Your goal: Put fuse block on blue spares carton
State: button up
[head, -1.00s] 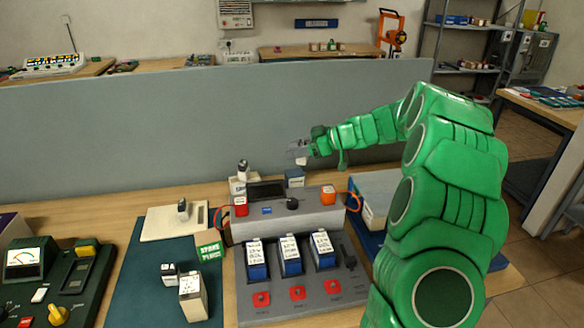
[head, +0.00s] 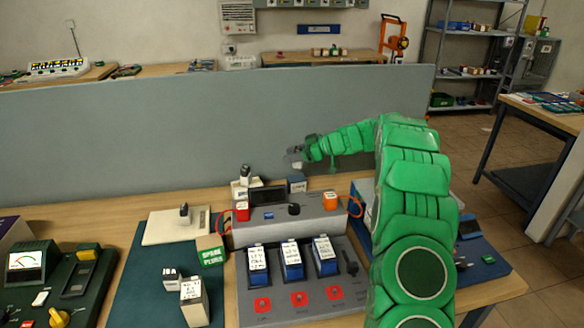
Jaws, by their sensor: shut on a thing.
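My gripper (head: 294,154) is at the end of my green arm, above the back of the bench near the grey divider. It is shut on a small whitish block, seemingly the fuse block (head: 297,164), which it partly hides. A small blue carton (head: 297,185) stands just behind the grey charger unit, almost straight below the gripper in the picture. The held block shows above the carton with a small gap. I cannot tell the depth between them. The carton's lower part is hidden by the charger.
The grey charger (head: 300,222) holds several blue batteries in front. A white carton (head: 239,191) with a dark-topped item stands left of the blue one. The grey divider (head: 200,125) rises behind. A teal mat (head: 140,290) lies at left.

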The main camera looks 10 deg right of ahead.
jog(key=shift+w+d+f, duration=0.1)
jog(key=shift+w+f, duration=0.7)
jog(key=shift+f, duration=0.15)
jog(key=shift+w+f, duration=0.75)
jog(key=shift+f, duration=1.75)
jog(key=shift+f, duration=0.15)
jog(key=o, duration=1.1)
jog(key=shift+d+r, duration=0.2)
jog(key=shift+r, duration=0.05)
jog(key=v, duration=1.1)
jog(key=shift+s+d, duration=0.2)
jog(key=shift+d, duration=0.05)
jog(key=shift+r, duration=0.1)
